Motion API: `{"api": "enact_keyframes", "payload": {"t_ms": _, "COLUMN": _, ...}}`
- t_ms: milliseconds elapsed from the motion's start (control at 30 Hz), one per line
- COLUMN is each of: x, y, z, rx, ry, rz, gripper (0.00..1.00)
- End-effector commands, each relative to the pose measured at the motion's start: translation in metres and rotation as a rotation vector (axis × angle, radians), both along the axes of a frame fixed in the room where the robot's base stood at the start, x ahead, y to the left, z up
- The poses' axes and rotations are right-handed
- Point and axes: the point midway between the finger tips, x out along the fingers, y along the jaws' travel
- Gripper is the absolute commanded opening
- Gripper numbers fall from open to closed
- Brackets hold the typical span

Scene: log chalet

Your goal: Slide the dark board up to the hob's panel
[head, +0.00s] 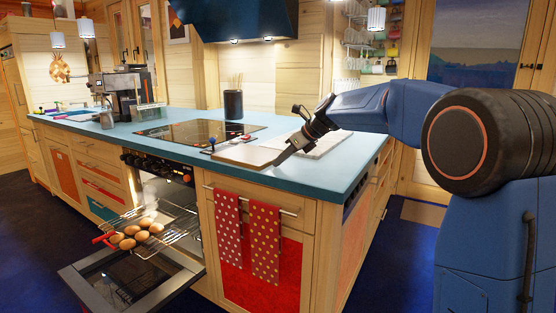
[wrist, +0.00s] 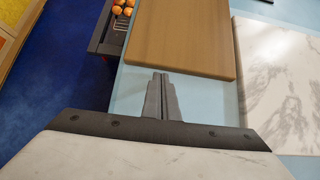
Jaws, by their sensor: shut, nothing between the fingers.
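The brown wooden board (head: 244,154), the darker of two boards, lies flat on the blue counter just right of the hob. It also shows at the top of the wrist view (wrist: 182,38). My gripper (head: 279,161) is shut and empty, low over the counter at the board's right end. In the wrist view my fingers (wrist: 162,76) point at the board's near edge; I cannot tell whether they touch it.
A white marble board (head: 322,145) lies beside the wooden one, to the right in the wrist view (wrist: 285,80). A dark utensil pot (head: 233,104) stands behind the hob.

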Motion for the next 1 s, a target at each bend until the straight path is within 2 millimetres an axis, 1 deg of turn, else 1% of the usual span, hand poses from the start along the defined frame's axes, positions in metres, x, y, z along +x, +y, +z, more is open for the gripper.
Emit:
{"api": "enact_keyframes", "payload": {"t_ms": 33, "x": -0.002, "y": -0.007, "z": 0.002, "rx": 0.001, "ry": -0.002, "rz": -0.003, "gripper": 0.0}}
{"api": "enact_keyframes", "payload": {"t_ms": 133, "x": -0.005, "y": -0.02, "z": 0.004, "rx": 0.001, "ry": -0.005, "rz": -0.002, "gripper": 0.0}}
{"api": "enact_keyframes", "payload": {"t_ms": 400, "x": -0.027, "y": -0.051, "z": 0.043, "rx": 0.002, "ry": -0.008, "rz": -0.002, "gripper": 0.0}}
{"api": "enact_keyframes", "payload": {"t_ms": 600, "x": -0.039, "y": -0.068, "z": 0.065, "rx": 0.002, "ry": -0.008, "rz": -0.002, "gripper": 0.0}}
{"api": "enact_keyframes", "payload": {"t_ms": 767, "x": -0.045, "y": -0.074, "z": 0.073, "rx": 0.002, "ry": -0.006, "rz": 0.0, "gripper": 0.0}}
{"api": "enact_keyframes", "payload": {"t_ms": 867, "x": -0.053, "y": -0.077, "z": 0.074, "rx": -0.018, "ry": -0.021, "rz": 0.018, "gripper": 0.0}}
{"api": "enact_keyframes", "payload": {"t_ms": 967, "x": -0.074, "y": -0.081, "z": 0.072, "rx": -0.075, "ry": -0.062, "rz": 0.07, "gripper": 0.0}}
{"api": "enact_keyframes", "payload": {"t_ms": 1000, "x": -0.085, "y": -0.083, "z": 0.069, "rx": -0.111, "ry": -0.085, "rz": 0.102, "gripper": 0.0}}
